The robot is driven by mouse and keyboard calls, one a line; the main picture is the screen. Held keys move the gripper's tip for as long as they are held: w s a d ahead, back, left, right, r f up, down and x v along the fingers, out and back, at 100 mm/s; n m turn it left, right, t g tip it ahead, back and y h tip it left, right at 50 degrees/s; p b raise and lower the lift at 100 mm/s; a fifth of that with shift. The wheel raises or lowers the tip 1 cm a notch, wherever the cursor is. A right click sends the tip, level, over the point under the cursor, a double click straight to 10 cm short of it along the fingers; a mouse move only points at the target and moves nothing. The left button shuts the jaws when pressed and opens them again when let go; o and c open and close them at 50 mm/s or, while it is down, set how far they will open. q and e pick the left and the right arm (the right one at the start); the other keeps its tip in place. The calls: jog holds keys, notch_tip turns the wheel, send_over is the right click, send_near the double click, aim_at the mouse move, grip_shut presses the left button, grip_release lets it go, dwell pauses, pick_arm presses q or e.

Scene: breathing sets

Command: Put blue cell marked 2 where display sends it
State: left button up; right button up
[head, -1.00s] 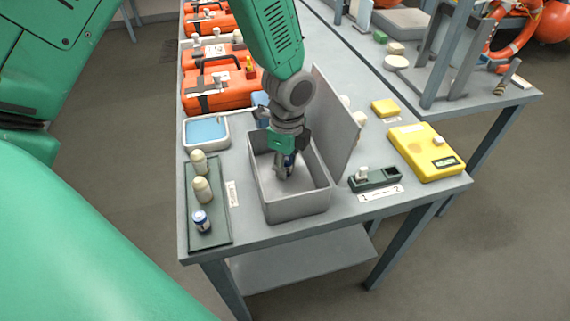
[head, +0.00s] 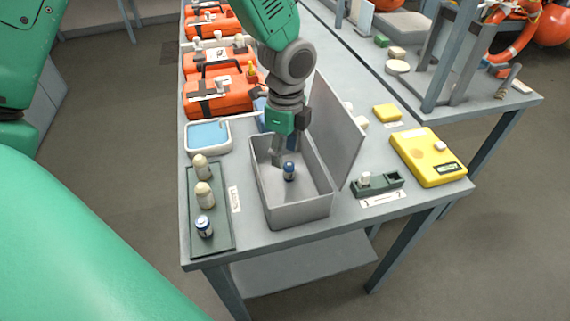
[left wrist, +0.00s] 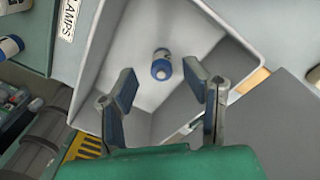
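A blue and white cell (head: 289,171) stands inside the open grey box (head: 296,215); its mark is not readable. It also shows in the left wrist view (left wrist: 161,65), beyond the fingertips. My left gripper (head: 280,150) is over the box, open and empty, a little above the cell and apart from it. The yellow device (head: 428,150) at right has a small display (head: 446,168), too small to read. My right gripper is out of view.
The box's lid (head: 338,130) stands raised on its right side. A green dock (head: 395,180) labelled 1 and 2 has a white piece in its left slot. Two cream cells (head: 204,194) stand on the tray. A blue-lined dish (head: 207,134) and orange cases (head: 222,95) lie behind.

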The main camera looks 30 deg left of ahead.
pick_arm(q)
notch_tip(320, 180, up, 6)
jog(key=shift+w+a, duration=0.15)
jog(key=shift+a, duration=0.05)
jog(key=shift+p, duration=0.3)
